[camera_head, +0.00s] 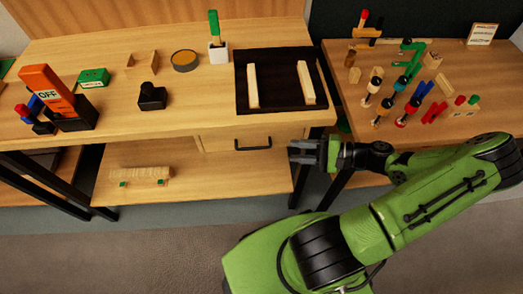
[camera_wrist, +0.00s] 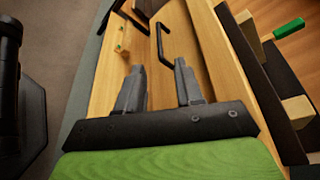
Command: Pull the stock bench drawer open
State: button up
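The bench drawer (camera_head: 220,137) is set under the wooden bench top and looks shut, its front about level with the bench edge. Its black bar handle (camera_head: 253,147) runs along the front, and it also shows in the wrist view (camera_wrist: 159,41), beyond my fingertips. My gripper (camera_head: 291,151) is to the right of the handle in the head view, apart from it. In the wrist view my gripper (camera_wrist: 160,68) has its two dark fingers spread with nothing between them. The handle is not between the fingers.
The bench top (camera_head: 205,105) carries a dark tray (camera_head: 281,97) with two wooden bars. A lower shelf (camera_head: 225,175) below the drawer holds a row of pale wooden pieces (camera_head: 140,172). A second bench (camera_head: 350,100) with tools stands right. Floor in front is clear at left.

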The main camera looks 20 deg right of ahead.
jog(key=b+x, duration=0.2)
jog(key=x, duration=0.9)
jog(key=shift+b, duration=0.3)
grip_shut()
